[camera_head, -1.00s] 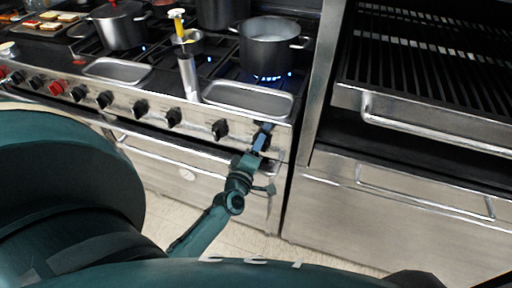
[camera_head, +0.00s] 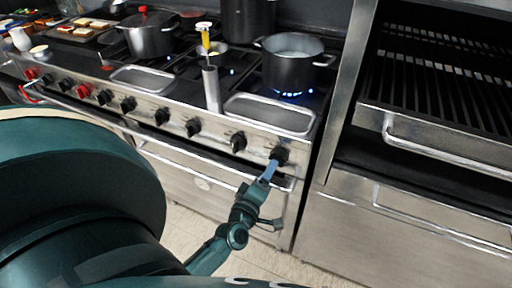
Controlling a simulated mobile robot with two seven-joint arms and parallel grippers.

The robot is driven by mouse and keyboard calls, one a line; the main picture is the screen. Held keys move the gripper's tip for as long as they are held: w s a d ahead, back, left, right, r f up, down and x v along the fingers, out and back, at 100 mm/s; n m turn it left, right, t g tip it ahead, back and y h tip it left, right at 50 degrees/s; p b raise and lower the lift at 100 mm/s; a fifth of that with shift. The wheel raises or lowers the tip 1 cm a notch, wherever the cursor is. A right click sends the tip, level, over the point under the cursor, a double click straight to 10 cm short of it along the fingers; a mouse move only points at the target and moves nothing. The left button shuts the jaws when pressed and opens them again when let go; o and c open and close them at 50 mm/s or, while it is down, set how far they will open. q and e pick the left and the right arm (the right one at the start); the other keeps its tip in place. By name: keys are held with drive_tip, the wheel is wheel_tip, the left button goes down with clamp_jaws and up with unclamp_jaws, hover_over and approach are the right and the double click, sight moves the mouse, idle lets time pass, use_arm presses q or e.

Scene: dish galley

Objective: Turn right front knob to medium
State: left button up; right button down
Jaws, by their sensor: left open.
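The stove's front panel (camera_head: 215,134) carries a row of black and red knobs. The rightmost black knob (camera_head: 280,154) is at the right end of the panel. My left gripper (camera_head: 272,166) is at this knob, with its blue fingers reaching up to it. The jaws are open; whether the fingers touch the knob I cannot tell. Part of the knob is hidden by the fingers. A dark pot (camera_head: 292,68) with pale contents stands over a lit blue flame on the right front burner. My right gripper is not in view.
A second black knob (camera_head: 238,142) sits just left of the gripper. An oven handle bar (camera_head: 210,152) runs below the panel. A grill cabinet with a handle (camera_head: 440,150) stands to the right. A steel cylinder with a yellow-topped utensil (camera_head: 211,88) stands on the stove.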

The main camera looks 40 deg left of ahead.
use_arm(q)
drive_tip(key=v, duration=0.7)
drive_tip(key=shift+s, duration=0.35)
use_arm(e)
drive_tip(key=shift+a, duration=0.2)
use_arm(q)
drive_tip(key=shift+d, duration=0.2)
drive_tip(key=s+d+f+m+g+h+p, duration=0.1)
drive_tip(key=s+d+m+g+h, duration=0.2)
drive_tip(key=d+m, duration=0.3)
drive_tip(key=s+d+f+m+g+h+p, duration=0.1)
drive_tip(key=s+d+m+g+h+p, duration=0.1)
drive_tip(key=d+m, duration=0.5)
drive_tip(key=s+m+g+h, duration=0.1)
drive_tip(key=m+h, duration=0.1)
drive_tip(key=m, duration=0.4)
drive_tip(key=shift+s+f+m+g+h, duration=0.15)
drive_tip(key=shift+f+m+g+h, duration=0.15)
drive_tip(key=shift+m+g+h, duration=0.1)
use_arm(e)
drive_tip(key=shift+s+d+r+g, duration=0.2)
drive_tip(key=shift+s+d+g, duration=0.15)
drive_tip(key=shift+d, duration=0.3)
use_arm(q)
drive_tip(key=shift+d, duration=0.15)
